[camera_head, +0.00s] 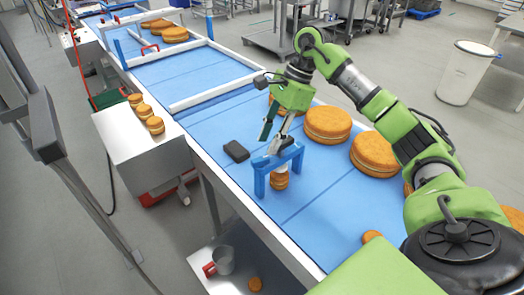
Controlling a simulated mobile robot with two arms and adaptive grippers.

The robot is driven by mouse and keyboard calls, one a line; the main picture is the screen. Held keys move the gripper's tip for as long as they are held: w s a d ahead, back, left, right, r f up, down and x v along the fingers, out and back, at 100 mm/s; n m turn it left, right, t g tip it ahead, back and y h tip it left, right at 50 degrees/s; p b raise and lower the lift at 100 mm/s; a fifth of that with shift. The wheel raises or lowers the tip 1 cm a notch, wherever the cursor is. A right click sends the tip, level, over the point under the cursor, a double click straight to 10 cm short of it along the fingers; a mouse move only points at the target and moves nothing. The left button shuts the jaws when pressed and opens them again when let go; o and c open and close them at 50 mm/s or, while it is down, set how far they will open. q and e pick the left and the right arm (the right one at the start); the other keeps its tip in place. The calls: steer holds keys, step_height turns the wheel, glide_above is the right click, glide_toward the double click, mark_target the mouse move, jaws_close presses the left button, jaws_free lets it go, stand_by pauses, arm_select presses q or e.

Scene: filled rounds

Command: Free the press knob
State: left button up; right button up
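A small blue press frame (261,182) stands on the blue belt, with a small orange-brown filled round (279,182) under its crossbar. A pale part, which may be the press knob or its plunger, shows between the posts above the round; the knob is hard to make out. My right gripper (270,147) points down just above the crossbar. Its two fingers look spread, with a gap between them, and I see nothing held. Whether a fingertip touches the press is unclear. My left gripper is not in view.
A dark flat block (236,151) lies on the belt left of the press. Large filled rounds (328,123) stand behind and right of it. White rails (213,92) cross the belt further back. A side table (135,130) at left holds small rounds. A mug (222,261) stands on a lower shelf.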

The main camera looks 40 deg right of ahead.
mark_target(261, 158)
steer(key=shift+p+x, duration=0.65)
steer(key=shift+x, duration=2.1)
jaws_close()
